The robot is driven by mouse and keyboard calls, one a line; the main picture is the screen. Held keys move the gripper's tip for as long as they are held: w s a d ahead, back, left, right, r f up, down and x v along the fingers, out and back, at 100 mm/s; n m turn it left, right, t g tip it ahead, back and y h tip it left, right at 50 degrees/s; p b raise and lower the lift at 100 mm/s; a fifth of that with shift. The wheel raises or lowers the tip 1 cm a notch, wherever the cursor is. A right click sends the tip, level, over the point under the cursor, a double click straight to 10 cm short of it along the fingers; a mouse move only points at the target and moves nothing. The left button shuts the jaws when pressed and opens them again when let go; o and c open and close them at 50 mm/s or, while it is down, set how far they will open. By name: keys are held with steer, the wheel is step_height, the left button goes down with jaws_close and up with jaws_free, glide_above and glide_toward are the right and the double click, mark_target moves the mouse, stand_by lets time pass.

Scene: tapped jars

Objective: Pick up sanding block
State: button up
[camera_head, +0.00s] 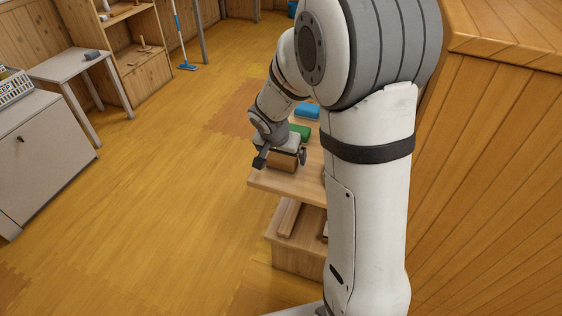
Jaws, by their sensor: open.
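A brown block (282,162), which looks like the sanding block, sits near the front left corner of a wooden shelf unit's top (290,184). My gripper (281,157) is open above it, with one dark finger to its left and one to its right. The gripper's body hides the block's upper part. I cannot tell whether the fingers touch it.
A green object (300,131) and a blue object (307,110) lie behind the block on the same top. A wooden-panelled structure (490,180) stands at right. A white table (70,64) with a small grey item stands at left. The floor (160,200) between is clear.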

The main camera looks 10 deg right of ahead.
steer(key=shift+x, duration=1.05)
steer(key=shift+r, duration=0.1)
steer(key=c, duration=1)
